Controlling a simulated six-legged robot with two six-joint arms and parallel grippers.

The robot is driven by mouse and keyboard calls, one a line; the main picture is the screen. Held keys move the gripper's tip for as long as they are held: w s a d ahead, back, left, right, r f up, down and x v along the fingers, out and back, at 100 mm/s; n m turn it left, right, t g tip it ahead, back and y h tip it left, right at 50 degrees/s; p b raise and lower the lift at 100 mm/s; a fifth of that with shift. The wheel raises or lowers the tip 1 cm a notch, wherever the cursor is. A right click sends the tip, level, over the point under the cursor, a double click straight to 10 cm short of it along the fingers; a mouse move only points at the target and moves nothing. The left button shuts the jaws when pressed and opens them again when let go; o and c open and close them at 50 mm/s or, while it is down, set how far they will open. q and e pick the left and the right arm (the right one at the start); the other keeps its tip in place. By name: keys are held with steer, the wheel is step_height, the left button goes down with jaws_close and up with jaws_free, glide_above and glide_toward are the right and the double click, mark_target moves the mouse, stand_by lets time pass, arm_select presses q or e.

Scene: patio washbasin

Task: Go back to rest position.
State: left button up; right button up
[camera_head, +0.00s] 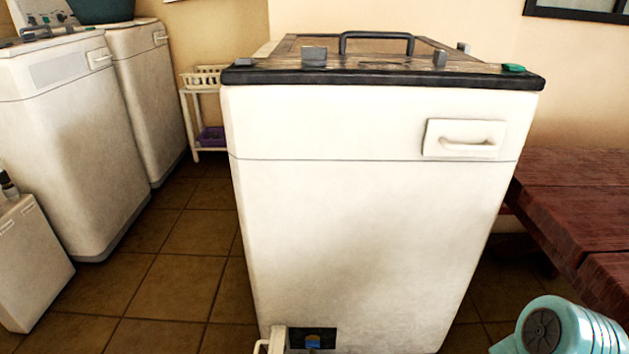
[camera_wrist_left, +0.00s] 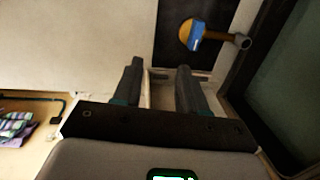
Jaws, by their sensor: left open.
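My left gripper (camera_wrist_left: 158,68) shows in the left wrist view with its two dark fingers apart. A pale edge shows between and behind the fingers, and I cannot tell whether they touch it. Beyond them is a dark recess (camera_wrist_left: 170,50) in a pale wall, with a yellow and blue round part (camera_wrist_left: 205,35) on a grey stub. In the head view my left gripper is not visible. A teal link of my own arm shows at the lower right, but no right gripper.
A white washing machine (camera_head: 370,220) stands close in front, with a dark opening (camera_head: 313,340) low down and a pale flap (camera_head: 278,340) beside it. Other white machines (camera_head: 70,140) stand left. A red-brown wooden table (camera_head: 580,200) is at right. Tiled floor (camera_head: 170,290) is clear between.

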arm_select(q)
steer(key=s+a+r+m+g+h+p, duration=0.1)
steer(key=s+a+r+m+g+p, duration=0.15)
steer(key=r+p, duration=0.35)
steer(key=s+a+r+m+g+p, duration=0.1)
steer(key=r+m+g+p, duration=0.2)
steer(key=r+p, duration=0.35)
steer(key=s+a+r+m+g+h+p, duration=0.1)
steer(key=s+r+m+g+p, duration=0.3)
steer(key=s+r+p, duration=0.4)
steer(key=s+a+r+m+g+h+p, duration=0.1)
steer(key=s+a+r+m+g+p, duration=0.3)
steer(key=s+r, duration=1.3)
step_height(320, 180, up, 3)
steer(key=m+g+p, duration=0.1)
steer(key=g+p, duration=0.2)
steer(key=p, duration=0.2)
arm_select(e)
steer(key=s+a+r, duration=0.1)
steer(key=s+r, duration=0.1)
steer(key=r, duration=1.4)
steer(key=s+r+g, duration=0.1)
steer(key=s+r, duration=0.1)
steer(key=r, duration=1.4)
steer(key=shift+a+r+n+g+y, duration=0.3)
steer(key=shift+a+r, duration=0.1)
arm_select(q)
steer(key=shift+a+r+m, duration=0.1)
steer(key=shift+m, duration=0.15)
steer(key=shift+w, duration=0.1)
